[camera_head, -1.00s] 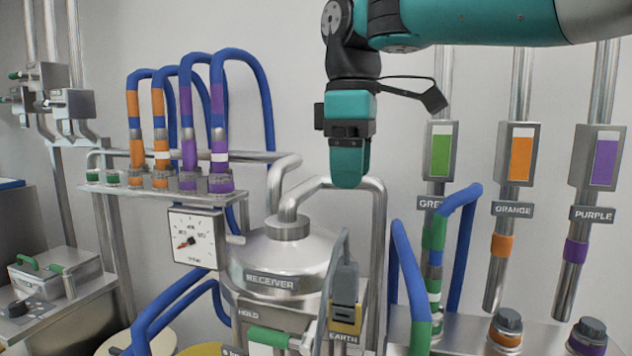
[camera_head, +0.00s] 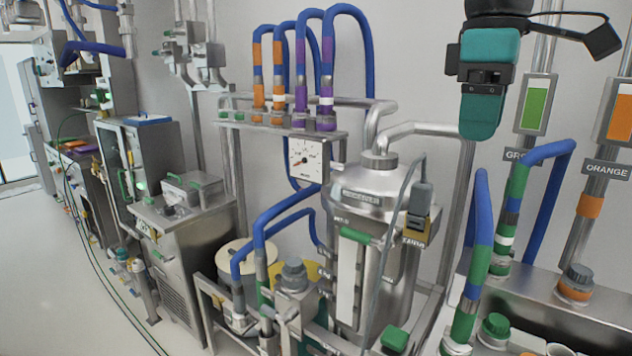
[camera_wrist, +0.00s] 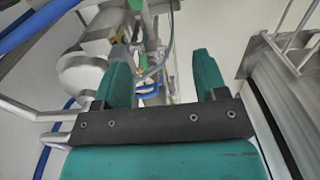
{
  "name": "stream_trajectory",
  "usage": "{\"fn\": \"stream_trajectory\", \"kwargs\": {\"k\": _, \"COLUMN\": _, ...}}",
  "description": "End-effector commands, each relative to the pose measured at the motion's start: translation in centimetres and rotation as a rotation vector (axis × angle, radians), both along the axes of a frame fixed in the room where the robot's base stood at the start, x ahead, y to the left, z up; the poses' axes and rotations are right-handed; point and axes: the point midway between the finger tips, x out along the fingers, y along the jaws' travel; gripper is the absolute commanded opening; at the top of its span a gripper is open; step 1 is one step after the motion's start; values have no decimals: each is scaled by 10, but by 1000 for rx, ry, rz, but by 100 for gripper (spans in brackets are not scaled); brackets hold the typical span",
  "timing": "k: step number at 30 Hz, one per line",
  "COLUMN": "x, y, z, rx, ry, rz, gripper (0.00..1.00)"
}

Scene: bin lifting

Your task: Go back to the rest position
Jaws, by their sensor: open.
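My gripper (camera_head: 482,125) hangs pointing down in the upper right of the head view, in front of the wall between the receiver and the green-labelled pipe. In the wrist view my gripper (camera_wrist: 164,85) shows two teal fingers spread apart with nothing between them. It is open and empty. The steel receiver vessel (camera_head: 375,205) stands below and to the left of it in the head view. My gripper touches nothing that I can see.
Blue hoses with orange and purple bands (camera_head: 290,75) arch above a round-dial gauge (camera_head: 305,160). Green and orange pipe stations (camera_head: 535,105) stand at the right. A steel cabinet (camera_head: 180,245) and drums (camera_head: 240,258) are at the left and centre. Open floor (camera_head: 60,290) lies at the far left.

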Motion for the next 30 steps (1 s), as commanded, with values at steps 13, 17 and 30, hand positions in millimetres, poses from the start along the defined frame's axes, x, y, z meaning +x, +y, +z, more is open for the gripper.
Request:
{"fn": "stream_trajectory", "kwargs": {"k": 13, "x": -19, "y": 7, "z": -49, "rx": 17, "ry": -24, "rz": -32, "gripper": 66}}
{"fn": "stream_trajectory", "kwargs": {"k": 17, "x": -33, "y": 10, "z": -76, "rx": 39, "ry": -31, "rz": -54, "gripper": 66}}
{"fn": "stream_trajectory", "kwargs": {"k": 30, "x": -149, "y": 40, "z": -214, "rx": 284, "ry": 18, "rz": -247, "gripper": 66}}
